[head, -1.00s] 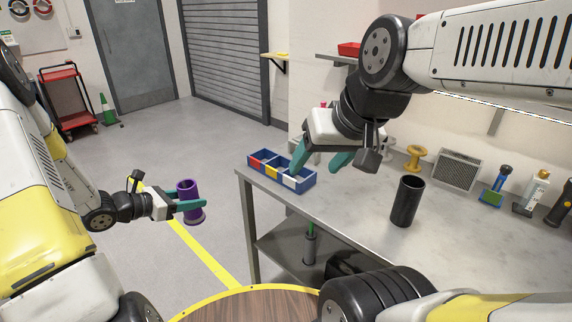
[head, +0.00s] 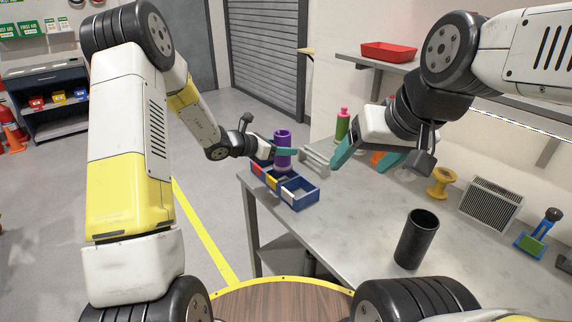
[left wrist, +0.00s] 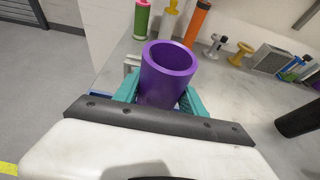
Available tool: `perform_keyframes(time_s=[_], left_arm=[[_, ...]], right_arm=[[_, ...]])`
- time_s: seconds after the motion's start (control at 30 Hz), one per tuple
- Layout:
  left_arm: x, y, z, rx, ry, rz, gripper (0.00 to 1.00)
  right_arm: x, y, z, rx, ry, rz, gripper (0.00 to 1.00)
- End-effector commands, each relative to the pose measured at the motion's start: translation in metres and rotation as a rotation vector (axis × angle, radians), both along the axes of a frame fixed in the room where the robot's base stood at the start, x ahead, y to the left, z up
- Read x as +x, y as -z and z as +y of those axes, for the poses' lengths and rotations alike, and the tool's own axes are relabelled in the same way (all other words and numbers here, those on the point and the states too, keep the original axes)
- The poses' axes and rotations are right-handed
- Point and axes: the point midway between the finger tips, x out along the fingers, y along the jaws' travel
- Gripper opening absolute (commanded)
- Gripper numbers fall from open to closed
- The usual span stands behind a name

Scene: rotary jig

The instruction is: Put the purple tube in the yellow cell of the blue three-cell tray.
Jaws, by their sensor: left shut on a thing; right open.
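The purple tube (head: 283,141) is upright in my left gripper (head: 286,152), over the far-left part of the blue three-cell tray (head: 303,205). My right gripper (head: 364,158) is open and empty above the table, to the right of the tray.
A black cylinder (head: 417,239) stands near the table's front. A grey rack (head: 315,162), a green bottle (head: 342,125), a yellow spool (head: 440,181) and a vented box (head: 490,203) stand further back. The table between tray and black cylinder is clear.

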Motion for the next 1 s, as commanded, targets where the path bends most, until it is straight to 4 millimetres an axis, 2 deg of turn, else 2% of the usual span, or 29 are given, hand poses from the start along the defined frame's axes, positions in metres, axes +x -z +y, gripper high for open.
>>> perform_keyframes(time_s=[0.1,0.37,0.53,0.9,0.93,1.0], left_arm=[[0.0,0.023,0.0,-0.001,0.001,0.003,0.0],[0.0,0.045,0.0,-0.001,0.001,0.0,0.0],[0.0,0.069,0.0,-0.002,0.001,0.002,0.0],[0.0,0.075,0.0,0.0,0.001,-0.001,0.0],[0.0,0.076,0.0,0.0,0.001,-0.001,0.5],[0.0,0.075,0.0,0.0,0.001,-0.001,0.64]], right_arm=[[0.0,0.0,0.0,0.0,0.0,0.0,0.74],[0.0,0.0,0.0,0.0,0.0,0.0,0.74],[0.0,0.0,0.0,0.0,0.0,0.0,0.74],[0.0,0.0,0.0,0.0,0.0,0.0,0.74],[0.0,0.0,0.0,0.0,0.0,0.0,0.74],[0.0,0.0,0.0,0.0,0.0,0.0,0.74]])
